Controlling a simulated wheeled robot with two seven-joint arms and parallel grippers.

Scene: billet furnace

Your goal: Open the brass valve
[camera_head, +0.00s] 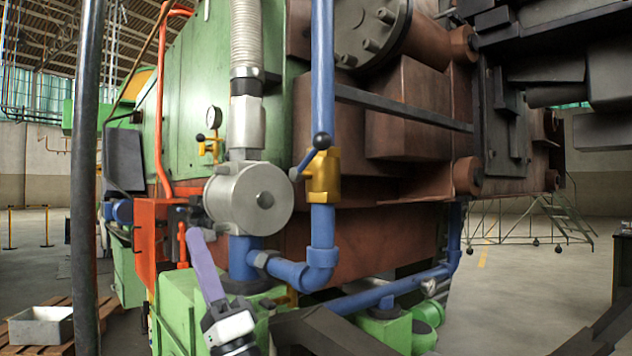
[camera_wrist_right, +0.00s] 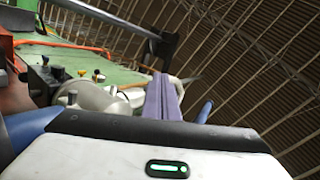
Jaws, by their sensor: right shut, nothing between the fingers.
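The brass valve (camera_head: 323,178) is a yellow body on the upright blue pipe, right of centre in the head view. Its lever (camera_head: 307,158) slants from lower left up to a dark ball knob (camera_head: 321,141) in front of the pipe. My right gripper (camera_head: 195,235) has long purple fingers, shut together and empty. It is below and left of the valve, clearly apart from it, with its tips near the lower left of the silver round housing. The purple fingers also show in the wrist view (camera_wrist_right: 163,98). My left gripper is not in view.
The silver housing (camera_head: 248,198) stands between my gripper and the valve. A smaller brass valve (camera_head: 210,148) sits under a gauge (camera_head: 214,117). Blue pipes (camera_head: 318,277) bend below. An orange box (camera_head: 157,235) is at left; a dark post (camera_head: 86,150) stands farther left.

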